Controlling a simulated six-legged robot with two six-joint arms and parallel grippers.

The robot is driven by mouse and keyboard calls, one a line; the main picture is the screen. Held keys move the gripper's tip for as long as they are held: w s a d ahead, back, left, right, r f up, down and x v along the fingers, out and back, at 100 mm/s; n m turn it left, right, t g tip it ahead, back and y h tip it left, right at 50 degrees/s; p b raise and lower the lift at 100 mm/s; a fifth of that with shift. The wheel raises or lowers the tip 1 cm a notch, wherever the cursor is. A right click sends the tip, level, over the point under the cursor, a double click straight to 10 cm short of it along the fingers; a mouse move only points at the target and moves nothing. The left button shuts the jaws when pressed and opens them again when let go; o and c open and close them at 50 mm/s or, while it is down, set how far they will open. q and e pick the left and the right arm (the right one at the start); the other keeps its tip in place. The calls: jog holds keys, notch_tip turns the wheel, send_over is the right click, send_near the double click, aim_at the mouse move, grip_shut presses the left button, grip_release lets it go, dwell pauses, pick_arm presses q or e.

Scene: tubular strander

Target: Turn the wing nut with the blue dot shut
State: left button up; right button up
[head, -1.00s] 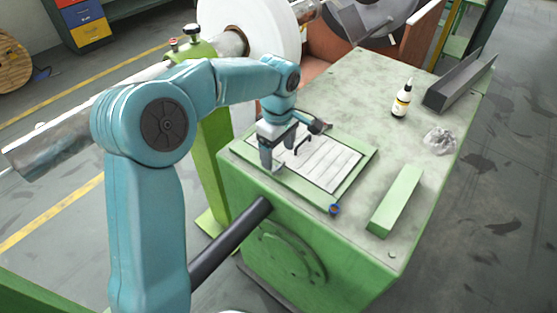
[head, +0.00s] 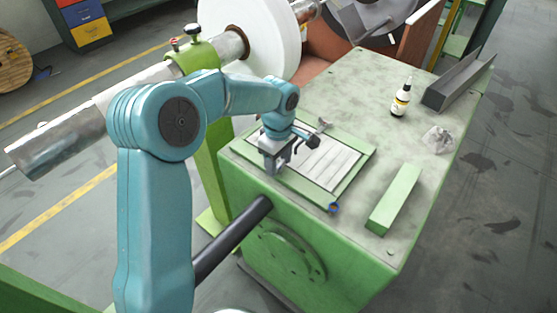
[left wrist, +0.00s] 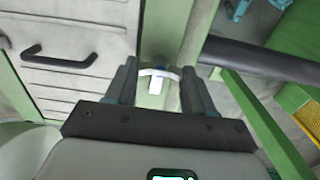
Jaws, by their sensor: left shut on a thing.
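My left gripper (head: 276,170) is low over the near left edge of the light slatted cover (head: 335,170) on the green cabinet. In the left wrist view its two dark fingers (left wrist: 157,86) stand on either side of a pale wing nut (left wrist: 158,74), shut on it. A small bluish patch shows at the top of that nut. In the head view the gripper hides this nut. A grey metal piece like another wing nut (head: 323,124) sits at the cover's far edge. My right gripper is not in view.
A black cover handle (left wrist: 60,55) is beside the gripper. A green block (head: 395,200), bottle (head: 400,100), crumpled rag (head: 437,139) and grey channel (head: 458,83) stand on the right. A dark bar (head: 230,240) sticks out in front.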

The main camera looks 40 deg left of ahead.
pick_arm(q)
jog(key=m+b, duration=0.1)
jog(key=m, duration=0.2)
jog(key=shift+m, duration=0.4)
jog(key=m, duration=0.4)
jog(key=shift+m, duration=0.3)
jog(key=m, duration=0.4)
jog(key=shift+m, duration=0.3)
jog(key=m, duration=0.4)
jog(key=shift+m, duration=0.6)
jog(key=o, duration=1)
jog(key=shift+o, duration=0.2)
jog(key=shift+r, duration=0.1)
